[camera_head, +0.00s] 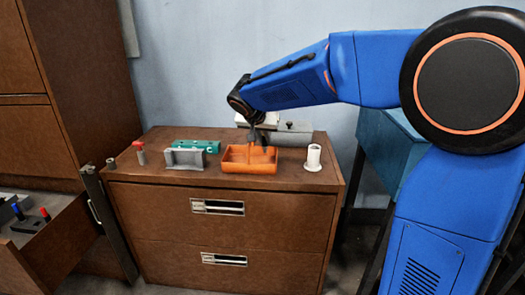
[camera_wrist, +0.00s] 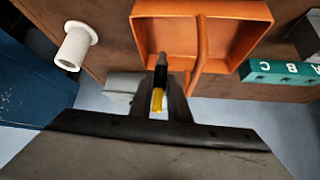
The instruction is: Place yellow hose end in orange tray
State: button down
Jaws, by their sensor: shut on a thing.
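The orange tray (camera_head: 249,160) sits on top of the brown cabinet; the wrist view shows its open inside and one divider (camera_wrist: 200,45). My gripper (camera_head: 263,140) is at the tray's back edge in the head view, and its fingers (camera_wrist: 163,90) point toward the tray in the wrist view. They are shut on the yellow hose end (camera_wrist: 157,100), a small yellow piece with what looks like a dark tip overlapping the tray's edge. I cannot tell whether the tip is inside the tray or above it. The hose end is too small to make out in the head view.
A white spool-like cylinder (camera_head: 314,158) stands right of the tray. A grey holder (camera_head: 185,158), a green lettered block (camera_head: 196,146) and a red-topped piece (camera_head: 140,152) are left. A grey box (camera_head: 293,134) is behind. An open drawer (camera_head: 45,235) is lower left.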

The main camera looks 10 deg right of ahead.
aim_at(264, 151)
jog(key=shift+a+f, duration=0.15)
jog(key=shift+f, duration=2.1)
jog(key=shift+f, duration=0.1)
jog(key=c, duration=1.9)
grip_release()
jog(key=shift+c, duration=0.2)
jog(key=v, duration=1.2)
